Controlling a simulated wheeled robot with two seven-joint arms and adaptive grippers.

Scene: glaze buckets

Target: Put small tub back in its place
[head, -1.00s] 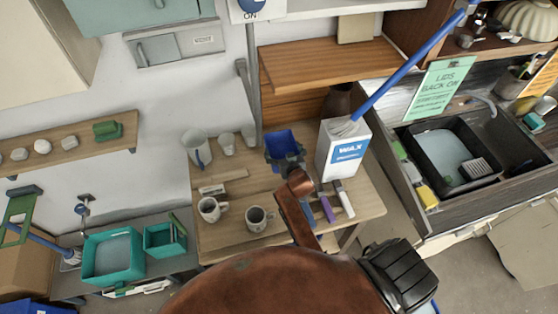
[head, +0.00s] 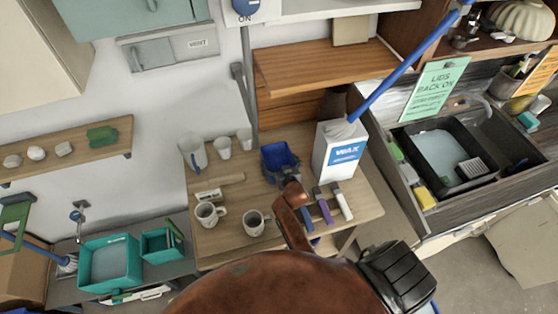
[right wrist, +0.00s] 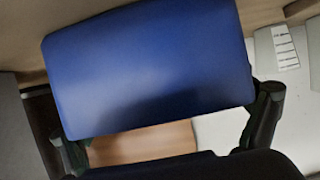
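A small blue tub (head: 275,155) is in the head view over the back middle of the wooden table. My right gripper (head: 286,170) is at its near side, with dark fingers against it. In the right wrist view the blue tub (right wrist: 150,65) fills the middle, with one finger of the gripper (right wrist: 168,122) at each side edge. The gripper appears shut on it. The tub's underside and any gap to the table are hard to see. My left gripper is not in view.
A white WAX box (head: 340,150) stands close right of the tub. Two mugs, one a white mug (head: 209,213), stand at the table's left front. A wooden shelf (head: 325,70) is behind and above. Teal tubs, one a large teal tub (head: 110,262), stand at lower left.

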